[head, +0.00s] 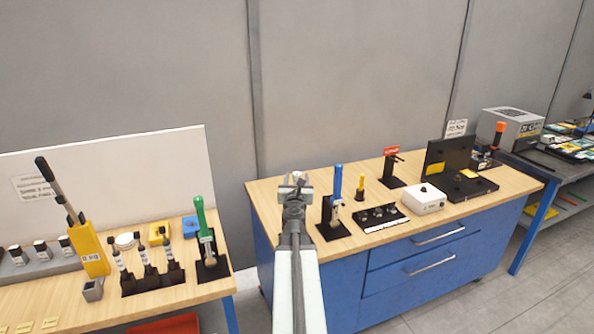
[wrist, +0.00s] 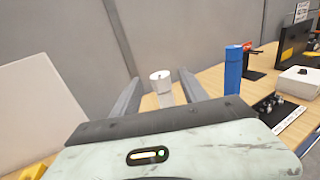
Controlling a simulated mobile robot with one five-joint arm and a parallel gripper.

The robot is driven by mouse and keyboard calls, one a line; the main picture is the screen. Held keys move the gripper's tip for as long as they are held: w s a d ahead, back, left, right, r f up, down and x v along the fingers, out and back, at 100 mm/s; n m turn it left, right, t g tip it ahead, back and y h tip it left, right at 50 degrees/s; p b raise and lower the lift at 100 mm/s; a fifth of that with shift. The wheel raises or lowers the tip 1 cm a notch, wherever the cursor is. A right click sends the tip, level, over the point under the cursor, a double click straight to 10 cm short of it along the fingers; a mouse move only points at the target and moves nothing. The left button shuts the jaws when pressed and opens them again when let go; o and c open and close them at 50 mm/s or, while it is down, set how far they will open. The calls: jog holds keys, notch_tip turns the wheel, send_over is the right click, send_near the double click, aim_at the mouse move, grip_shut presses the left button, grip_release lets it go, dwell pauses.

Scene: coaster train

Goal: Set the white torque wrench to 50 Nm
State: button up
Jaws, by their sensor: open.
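The white torque wrench stands upright; its white handle (wrist: 164,98) shows between my fingers in the wrist view, round end up. In the head view my gripper (head: 296,189) hides most of it, and only a pale top (head: 297,175) shows. My gripper is open, with one finger on each side of the handle in the wrist view. I cannot tell whether either finger touches it. The wrench's lower part and its scale are hidden, so its setting cannot be read.
A blue-handled tool (head: 337,182) in a black stand is close on the right. A small yellow-handled tool (head: 360,185), a white box (head: 424,203) and a black panel device (head: 448,160) stand farther right. A green-handled tool (head: 200,216) is on the left bench.

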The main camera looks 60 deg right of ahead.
jog(key=x, duration=0.7)
jog(key=shift+a, duration=0.1)
grip_shut()
